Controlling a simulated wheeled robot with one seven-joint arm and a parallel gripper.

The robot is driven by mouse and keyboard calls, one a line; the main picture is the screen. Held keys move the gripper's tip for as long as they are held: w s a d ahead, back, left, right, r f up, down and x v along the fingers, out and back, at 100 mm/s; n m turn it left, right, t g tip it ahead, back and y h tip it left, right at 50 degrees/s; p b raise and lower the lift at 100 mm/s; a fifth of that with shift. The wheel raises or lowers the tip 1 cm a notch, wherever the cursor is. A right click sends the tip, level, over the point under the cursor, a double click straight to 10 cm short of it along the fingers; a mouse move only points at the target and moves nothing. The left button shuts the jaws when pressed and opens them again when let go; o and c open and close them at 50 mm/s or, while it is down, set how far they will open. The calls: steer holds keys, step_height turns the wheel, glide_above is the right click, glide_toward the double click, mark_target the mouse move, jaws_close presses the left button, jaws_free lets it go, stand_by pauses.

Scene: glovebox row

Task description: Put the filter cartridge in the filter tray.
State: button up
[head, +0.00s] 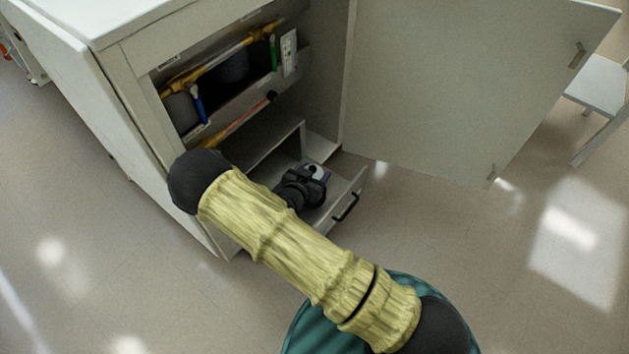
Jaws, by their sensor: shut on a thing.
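My gripper (311,176) is dark and points down over an open drawer (351,186) low in a pale cabinet. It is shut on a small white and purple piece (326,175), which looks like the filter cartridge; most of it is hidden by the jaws. I cannot tell whether the piece touches the drawer floor. No separate thing is clearly the filter tray; I cannot tell whether this drawer is it. My yellow-sleeved arm hides the drawer's near left part.
The drawer has a black handle (346,207) on its front. Above it, the cabinet shelf holds yellow bars, a blue item (199,104) and a green item (273,52). A wide door (450,80) stands open at right.

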steer(key=shift+f+b, duration=1.05)
steer(key=shift+f, duration=0.8)
steer(key=shift+f, duration=0.3)
steer(key=o, duration=1)
steer(key=shift+o, duration=0.2)
steer(key=shift+r, duration=0.3)
steer(key=p+v, duration=0.5)
steer(key=v, duration=0.7)
